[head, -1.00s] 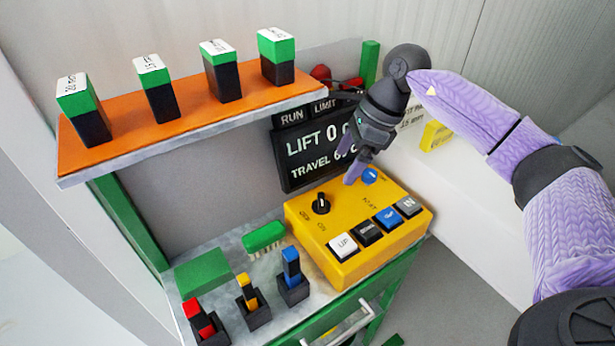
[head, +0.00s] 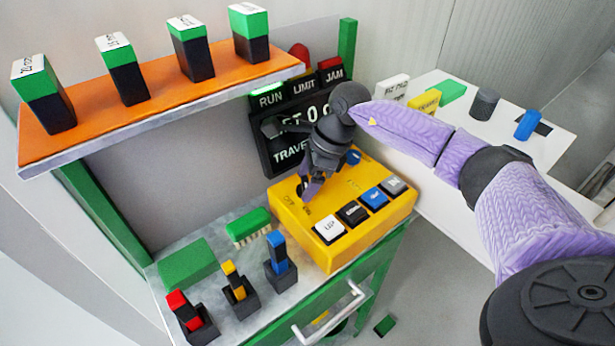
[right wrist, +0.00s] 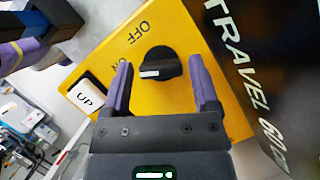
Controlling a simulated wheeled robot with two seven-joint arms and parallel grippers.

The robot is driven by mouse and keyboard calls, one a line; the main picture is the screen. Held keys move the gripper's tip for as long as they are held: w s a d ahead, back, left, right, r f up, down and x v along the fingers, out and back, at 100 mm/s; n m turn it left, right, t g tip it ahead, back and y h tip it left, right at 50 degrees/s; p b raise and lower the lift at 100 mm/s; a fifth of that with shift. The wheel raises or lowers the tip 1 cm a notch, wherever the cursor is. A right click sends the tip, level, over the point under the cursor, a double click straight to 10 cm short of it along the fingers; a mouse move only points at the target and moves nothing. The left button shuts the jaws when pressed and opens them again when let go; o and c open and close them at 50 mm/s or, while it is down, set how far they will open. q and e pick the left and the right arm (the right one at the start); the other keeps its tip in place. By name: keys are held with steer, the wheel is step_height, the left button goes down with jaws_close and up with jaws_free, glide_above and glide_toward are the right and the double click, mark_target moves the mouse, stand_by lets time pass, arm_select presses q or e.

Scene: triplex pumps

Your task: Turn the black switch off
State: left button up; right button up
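The black switch is a round knob on the yellow control box (head: 330,255). In the head view my right gripper covers it. In the right wrist view the black switch (right wrist: 160,66) shows whole, its white mark at the left end facing the partly hidden ON label; the OFF label (right wrist: 138,33) is above it. My right gripper (head: 307,194) points down at the box. In the right wrist view it is open (right wrist: 162,62), one finger each side of the knob with gaps; contact cannot be made out. My left gripper is not in view.
UP button (head: 329,229) and other push buttons line the box's front. A display panel (head: 265,150) stands behind, with RUN lit green (head: 267,97) and JAM red (head: 331,72). An orange shelf (head: 90,120) bears several green-black blocks. A green brush (head: 249,226) lies left of the box.

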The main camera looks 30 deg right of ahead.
jaws_close()
steer(key=m+t+h+p, duration=0.1)
steer(key=m+p, duration=0.2)
steer(key=m, duration=0.1)
steer(key=shift+s+r, duration=0.1)
steer(key=shift+r, duration=0.1)
steer(key=m+t+h+p, duration=0.1)
steer(key=m+p, duration=0.2)
steer(key=m, duration=0.1)
steer(key=shift+a+m, duration=0.1)
steer(key=shift+m, duration=0.2)
steer(key=shift+f+m+t+h+p, duration=0.1)
steer(key=shift+m+t+h+p, duration=0.35)
steer(key=shift+m, duration=0.75)
steer(key=shift+m+h+p, duration=0.3)
steer(key=shift+m+h, duration=0.05)
steer(key=shift+m, duration=0.15)
